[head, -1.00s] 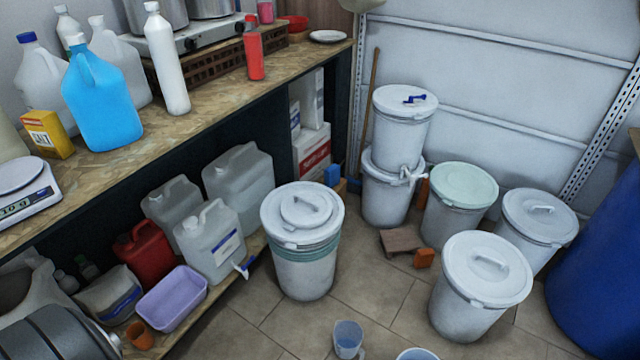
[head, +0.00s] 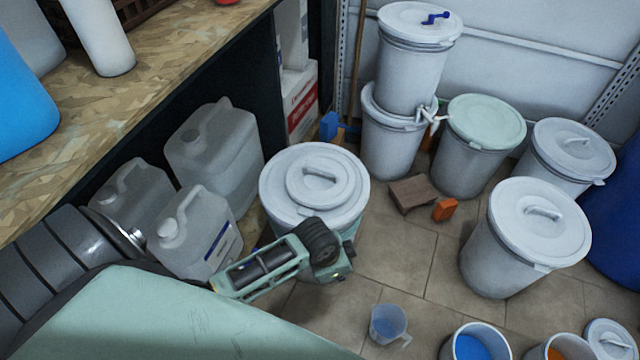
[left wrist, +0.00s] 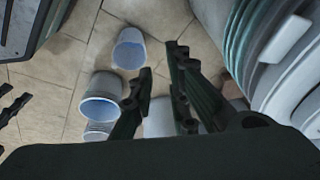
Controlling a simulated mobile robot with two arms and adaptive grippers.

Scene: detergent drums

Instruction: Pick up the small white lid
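The small white lid (head: 300,194) with a raised handle lies flat on the larger white lid (head: 275,205) of the near middle drum. My left gripper (left wrist: 160,60) shows in the left wrist view with its dark fingers apart and nothing between them. In the head view my left wrist is in front of the drum's lower right side, and the fingers are hidden there. The drum's green-banded side (left wrist: 262,45) fills the right of the left wrist view, beside the fingers. Dark finger-like parts at that view's left edge may be my right gripper; the head view does not show it.
White lidded drums (head: 525,235) stand to the right, with two stacked drums (head: 410,65) behind. Jerrycans (head: 213,150) stand left under the wooden counter (head: 160,75). A jug (head: 388,322) and open buckets (head: 475,345) are on the front floor.

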